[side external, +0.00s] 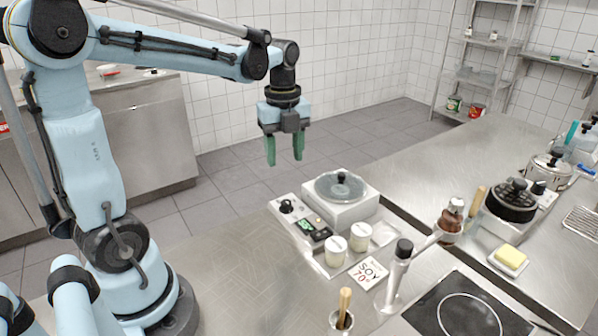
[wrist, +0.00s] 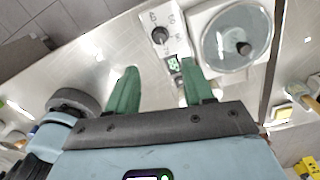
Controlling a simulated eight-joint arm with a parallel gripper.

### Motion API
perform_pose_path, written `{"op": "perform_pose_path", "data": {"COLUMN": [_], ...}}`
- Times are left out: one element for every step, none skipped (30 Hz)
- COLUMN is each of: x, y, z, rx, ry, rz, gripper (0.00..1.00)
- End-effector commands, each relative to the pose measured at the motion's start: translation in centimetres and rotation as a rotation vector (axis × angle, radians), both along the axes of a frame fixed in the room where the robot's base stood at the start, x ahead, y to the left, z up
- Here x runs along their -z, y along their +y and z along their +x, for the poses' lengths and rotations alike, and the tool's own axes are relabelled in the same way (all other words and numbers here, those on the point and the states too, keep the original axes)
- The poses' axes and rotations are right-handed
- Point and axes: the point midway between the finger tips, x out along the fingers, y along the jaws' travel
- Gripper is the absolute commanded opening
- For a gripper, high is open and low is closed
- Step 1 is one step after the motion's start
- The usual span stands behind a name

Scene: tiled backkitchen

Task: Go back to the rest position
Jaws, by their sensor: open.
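My gripper (side external: 284,150) hangs pointing down in the air, above and to the left of the white cooker with the glass lid in the side external view. Its two green fingers are apart with nothing between them. In the wrist view the open fingers (wrist: 160,92) show with bare steel counter and part of a dial panel beyond them. My gripper touches nothing.
The white cooker with a glass lid (side external: 340,187) stands on the steel counter (side external: 245,270), by a dial panel (side external: 300,221). White canisters (side external: 335,250), a black-topped tap (side external: 397,275), a hob (side external: 468,312), a black pot (side external: 510,200) and butter (side external: 509,257) stand further right.

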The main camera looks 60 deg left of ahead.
Motion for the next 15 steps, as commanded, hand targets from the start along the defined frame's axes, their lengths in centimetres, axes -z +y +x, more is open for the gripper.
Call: {"op": "perform_pose_path", "data": {"x": [0.0,0.0,-0.1,-0.1,-0.2,-0.3,-0.3,-0.4,-0.4,-0.4,-0.5,-0.5,-0.5,-0.5,-0.4], "y": [-0.1,-0.2,-0.5,-0.7,-1.0,-1.4,-1.8,-2.2,-2.8,-3.2,-3.6,-4.1,-4.5,-4.9,-5.4], "z": [0.0,-0.1,-0.2,-0.3,-0.4,-0.5,-0.7,-0.8,-1.1,-1.2,-1.4,-1.6,-1.8,-1.9,-2.2], "rx": [-0.01,-0.025,-0.053,-0.083,-0.12,-0.178,-0.229,-0.284,-0.362,-0.423,-0.484,-0.564,-0.624,-0.685,-0.765], "ry": [-0.004,-0.01,-0.019,-0.029,-0.043,-0.063,-0.082,-0.102,-0.13,-0.153,-0.176,-0.205,-0.226,-0.247,-0.275], "rz": [0.001,0.003,0.005,0.007,0.009,0.011,0.012,0.011,0.007,0.002,-0.005,-0.017,-0.028,-0.041,-0.061], "gripper": [0.52,0.52,0.52,0.52,0.52,0.52,0.52,0.52,0.52,0.52,0.52,0.52,0.52,0.52,0.52]}}
